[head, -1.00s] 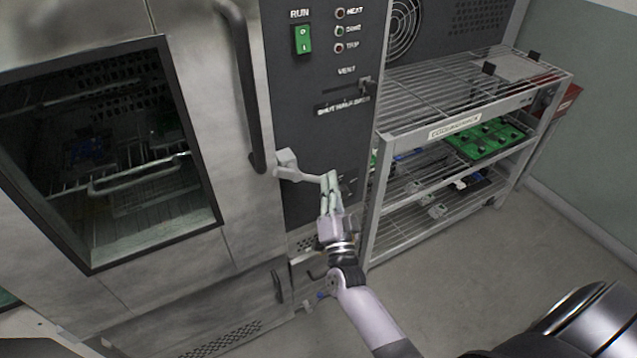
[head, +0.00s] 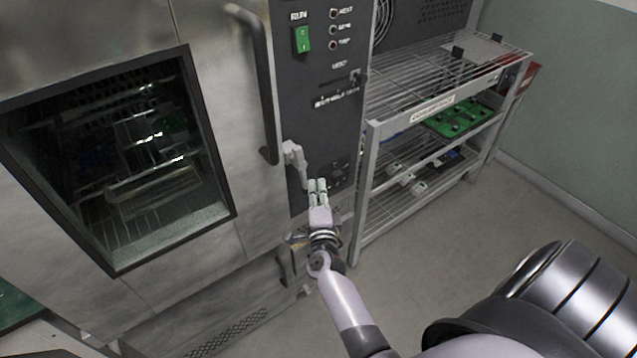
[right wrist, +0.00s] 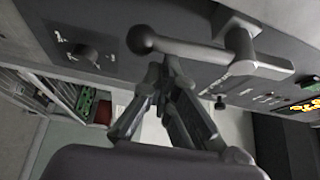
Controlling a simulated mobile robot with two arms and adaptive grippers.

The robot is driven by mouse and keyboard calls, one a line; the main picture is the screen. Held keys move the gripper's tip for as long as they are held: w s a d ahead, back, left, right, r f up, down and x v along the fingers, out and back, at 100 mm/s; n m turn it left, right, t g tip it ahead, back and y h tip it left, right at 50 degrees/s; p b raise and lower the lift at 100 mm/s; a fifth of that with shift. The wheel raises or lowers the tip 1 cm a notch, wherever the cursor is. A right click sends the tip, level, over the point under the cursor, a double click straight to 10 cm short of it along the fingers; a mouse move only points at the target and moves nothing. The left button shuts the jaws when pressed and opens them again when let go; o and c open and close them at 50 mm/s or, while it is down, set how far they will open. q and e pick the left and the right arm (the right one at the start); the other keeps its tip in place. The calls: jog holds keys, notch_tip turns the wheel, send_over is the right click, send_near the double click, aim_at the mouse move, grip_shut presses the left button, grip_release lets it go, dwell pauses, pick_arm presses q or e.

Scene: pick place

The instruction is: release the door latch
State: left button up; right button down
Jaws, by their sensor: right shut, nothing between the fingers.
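The door latch (head: 293,152) is a pale grey lever on the cabinet front, just right of the door's edge, below the dark vertical door handle (head: 264,95). Its arm points down and slightly right. In the right wrist view the lever (right wrist: 185,50) runs across the top and ends in a ball. My right gripper (head: 318,183) is shut and empty, fingers pointing up, beside the lever's lower end. Its fingertips (right wrist: 167,66) show just below the lever in the wrist view. I cannot tell whether they touch. The door (head: 215,100) looks closed. My left gripper is out of view.
A dark control panel (head: 320,110) with a green switch (head: 302,39) is right of the door. A wire shelf rack (head: 372,150) holding green boards (head: 455,118) stands close on the right. The floor (head: 430,260) in front of the rack is clear.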

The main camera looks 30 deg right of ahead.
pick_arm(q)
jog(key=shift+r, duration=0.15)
pick_arm(e)
jog(key=shift+a+f, duration=0.1)
jog(key=shift+a, duration=0.2)
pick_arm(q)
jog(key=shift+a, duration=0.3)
